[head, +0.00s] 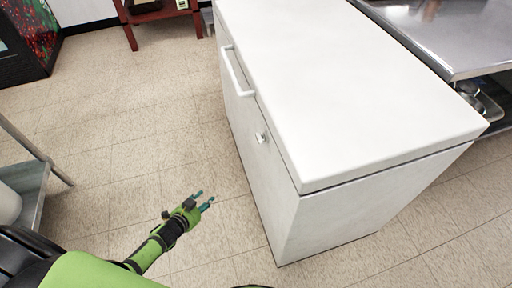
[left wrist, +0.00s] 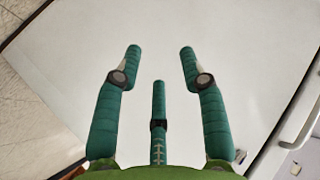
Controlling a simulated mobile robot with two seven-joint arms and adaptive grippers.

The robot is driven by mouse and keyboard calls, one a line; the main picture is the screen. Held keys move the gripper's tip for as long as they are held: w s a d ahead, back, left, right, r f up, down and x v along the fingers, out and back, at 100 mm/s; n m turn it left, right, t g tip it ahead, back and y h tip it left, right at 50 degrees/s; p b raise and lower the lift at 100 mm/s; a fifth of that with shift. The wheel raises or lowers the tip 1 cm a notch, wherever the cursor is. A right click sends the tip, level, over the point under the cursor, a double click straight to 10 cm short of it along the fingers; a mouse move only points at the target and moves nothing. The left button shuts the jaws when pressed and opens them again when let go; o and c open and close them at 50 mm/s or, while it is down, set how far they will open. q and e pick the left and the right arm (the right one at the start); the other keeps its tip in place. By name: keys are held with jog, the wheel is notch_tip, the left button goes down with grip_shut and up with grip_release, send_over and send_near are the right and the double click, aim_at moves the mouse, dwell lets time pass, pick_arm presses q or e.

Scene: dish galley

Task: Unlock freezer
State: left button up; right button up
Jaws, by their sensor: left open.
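The freezer (head: 345,75) is a white chest with its lid down. A white bar handle (head: 231,72) sits on its front at the lid, and a small metallic lock (head: 261,137) is below the lid edge. My left gripper (head: 204,199) is open and empty, left of the freezer front and apart from the lock. In the left wrist view its teal fingers (left wrist: 160,55) are spread before the white freezer face (left wrist: 225,60). The handle (left wrist: 302,120) shows at the right edge there, with a small part of the lock (left wrist: 296,168) at lower right. My right gripper is out of view.
A steel table (head: 460,35) stands close behind the freezer at right, with metal pans (head: 483,103) below. A metal shelf (head: 30,190) is at the left edge. A red wooden stand (head: 155,12) is at the back. The tiled floor (head: 130,130) left of the freezer is clear.

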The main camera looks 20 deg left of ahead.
pick_arm(q)
jog(key=w+r+m+t+h+b, duration=0.3)
jog(key=w+r+m, duration=0.2)
jog(key=w+r, duration=0.3)
jog(key=m+g+h+b, duration=0.5)
jog(key=m+h+b, duration=0.45)
jog(key=m, duration=0.65)
send_near(262, 138)
jog(key=f+h+p, duration=0.1)
jog(key=f+p, duration=0.1)
jog(key=x, duration=0.7)
jog(key=shift+w+r, duration=0.15)
jog(key=shift+w, duration=0.2)
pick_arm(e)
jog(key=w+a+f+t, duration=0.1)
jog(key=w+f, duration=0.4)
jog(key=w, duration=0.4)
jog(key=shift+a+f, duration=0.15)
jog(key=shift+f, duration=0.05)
pick_arm(q)
jog(key=shift+a, duration=0.1)
grip_shut()
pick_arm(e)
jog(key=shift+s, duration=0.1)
